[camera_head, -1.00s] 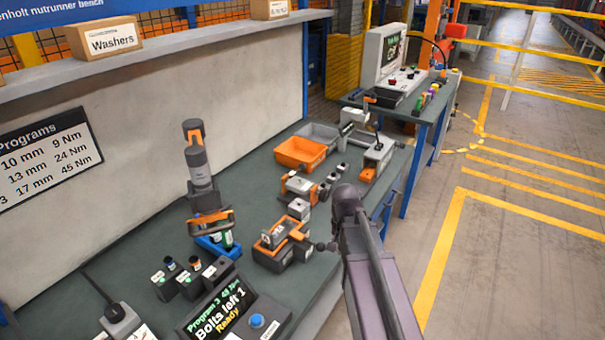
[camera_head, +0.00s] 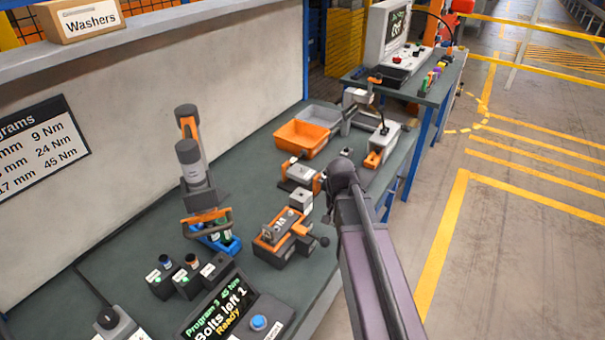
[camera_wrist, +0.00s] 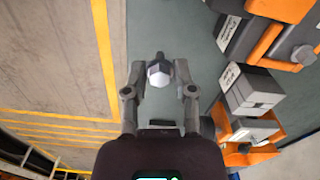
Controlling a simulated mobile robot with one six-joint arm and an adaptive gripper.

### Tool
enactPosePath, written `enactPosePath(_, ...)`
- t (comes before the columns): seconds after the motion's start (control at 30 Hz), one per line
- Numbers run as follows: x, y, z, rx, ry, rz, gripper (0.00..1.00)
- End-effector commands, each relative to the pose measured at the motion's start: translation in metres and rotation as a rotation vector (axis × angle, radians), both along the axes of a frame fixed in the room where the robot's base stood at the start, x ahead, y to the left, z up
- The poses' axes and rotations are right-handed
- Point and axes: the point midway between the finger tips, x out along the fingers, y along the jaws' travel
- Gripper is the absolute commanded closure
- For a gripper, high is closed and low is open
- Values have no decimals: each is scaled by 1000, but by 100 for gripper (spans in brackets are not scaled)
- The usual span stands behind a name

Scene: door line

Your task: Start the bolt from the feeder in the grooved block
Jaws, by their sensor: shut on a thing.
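My gripper (camera_wrist: 160,78) shows in the wrist view, its two fingers closed on a bolt (camera_wrist: 159,72) with a pale hex head. The bolt is over the green bench top near its edge. A pale grey block (camera_wrist: 255,92) with a line across it stands right of the gripper, apart from it; a similar block (camera_head: 300,199) shows in the head view. Another block (camera_head: 283,223) sits in an orange and dark clamp (camera_head: 287,246). I cannot tell surely which block is the grooved one. In the head view my arm hides the gripper and bolt. I cannot clearly identify the feeder.
A second orange clamp (camera_head: 303,174) stands behind. An orange bin (camera_head: 300,138) and a grey machine (camera_head: 378,142) are farther back. A display (camera_head: 232,310) reads "Bolts left 1" and "Ready". A tall power tool (camera_head: 195,165) stands at left. Floor right of the bench is clear.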

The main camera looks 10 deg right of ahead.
Motion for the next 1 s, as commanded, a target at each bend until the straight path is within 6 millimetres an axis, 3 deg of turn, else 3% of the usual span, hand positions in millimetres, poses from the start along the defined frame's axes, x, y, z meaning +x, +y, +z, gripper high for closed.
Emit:
enactPosePath(0.17,2,-4,1,0,0,-9,100)
enactPosePath(0.37,25,0,10,-1,1,-32,100)
enactPosePath(0.8,136,49,48,-4,4,-163,100)
enactPosePath(1.0,161,64,55,-4,4,-202,100)
